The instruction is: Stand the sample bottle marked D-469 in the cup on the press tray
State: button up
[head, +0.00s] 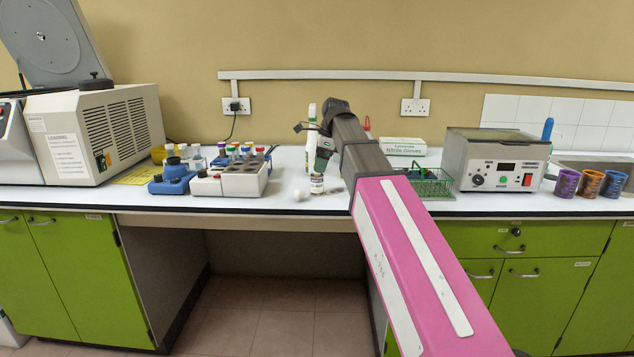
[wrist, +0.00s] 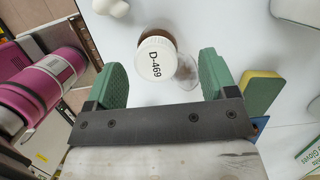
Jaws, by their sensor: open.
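The sample bottle (head: 317,184) stands on the white bench in the head view, a small brown bottle with a white cap. In the wrist view its white cap (wrist: 156,57) reads D-469. My gripper (head: 321,161) is over the bottle, pointing down. In the wrist view my gripper (wrist: 163,62) is open, with green pads on either side of the cap and gaps at both sides. I cannot make out the press tray or its cup with certainty; my arm hides part of the bench.
A small white object (head: 300,196) lies left of the bottle. A block with dark wells (head: 242,180) and a blue device (head: 172,180) stand further left. Right of my arm are a green wire basket (head: 430,184) and a heater-like box (head: 494,162). A yellow-green sponge (wrist: 261,88) shows in the wrist view.

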aim_at(317, 179)
jog(key=x, duration=0.4)
jog(key=shift+s+a+f, duration=0.1)
jog(key=shift+s+a, duration=0.05)
jog(key=shift+a, duration=0.15)
jog(key=c, duration=1.1)
